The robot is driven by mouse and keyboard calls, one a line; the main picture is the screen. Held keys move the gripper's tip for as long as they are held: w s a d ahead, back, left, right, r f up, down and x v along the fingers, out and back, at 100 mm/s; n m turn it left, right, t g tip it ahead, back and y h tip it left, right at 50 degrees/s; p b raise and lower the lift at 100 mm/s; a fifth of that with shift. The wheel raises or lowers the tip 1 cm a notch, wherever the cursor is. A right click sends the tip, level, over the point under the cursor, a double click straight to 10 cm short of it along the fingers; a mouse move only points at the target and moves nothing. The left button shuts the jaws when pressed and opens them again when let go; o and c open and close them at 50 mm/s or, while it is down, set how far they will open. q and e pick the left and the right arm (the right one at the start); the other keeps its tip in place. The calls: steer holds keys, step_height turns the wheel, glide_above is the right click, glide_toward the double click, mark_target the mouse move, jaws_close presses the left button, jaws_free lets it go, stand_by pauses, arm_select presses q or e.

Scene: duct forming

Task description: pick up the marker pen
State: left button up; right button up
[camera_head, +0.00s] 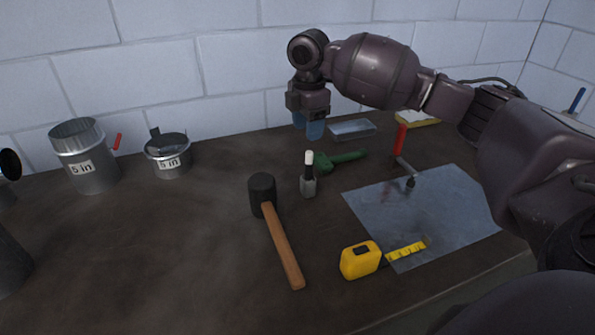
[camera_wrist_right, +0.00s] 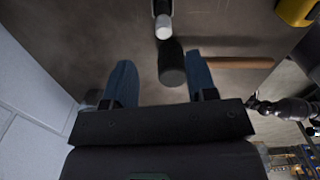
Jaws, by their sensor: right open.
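The marker pen (camera_head: 309,172) stands upright with a white top and black body in a small grey holder (camera_head: 308,188) on the dark table. In the right wrist view its white end (camera_wrist_right: 163,27) shows at the top, beyond my fingers. My right gripper (camera_head: 308,128) has blue fingertips pointing down and hangs above and behind the pen, apart from it. In the right wrist view the gripper (camera_wrist_right: 162,80) is open and empty, its two fingers spread. My left gripper does not show in the head view.
A mallet (camera_head: 280,243) lies left of the pen; a green tool (camera_head: 340,160) lies close behind it. A yellow tape measure (camera_head: 360,260), metal sheet (camera_head: 425,210) and red-handled tool (camera_head: 400,142) are to the right. Two metal ducts (camera_head: 92,172) (camera_head: 170,160) stand left, by the wall.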

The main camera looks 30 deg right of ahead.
mark_target(309, 163)
steer(key=shift+s+f, duration=0.1)
steer(key=shift+f, duration=0.5)
step_height(309, 163, down, 4)
steer(key=shift+r+b, duration=0.2)
steer(key=shift+b, duration=0.15)
steer(key=shift+s+f, duration=0.1)
steer(key=shift+f, duration=0.6)
step_height(309, 163, down, 5)
steer(key=shift+d+r+b, duration=0.15)
steer(key=shift+r+b, duration=0.05)
steer(key=shift+b, duration=0.4)
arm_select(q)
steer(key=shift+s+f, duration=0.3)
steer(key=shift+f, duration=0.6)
arm_select(e)
steer(key=shift+s+r, duration=0.1)
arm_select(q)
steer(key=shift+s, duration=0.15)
arm_select(e)
jaws_close()
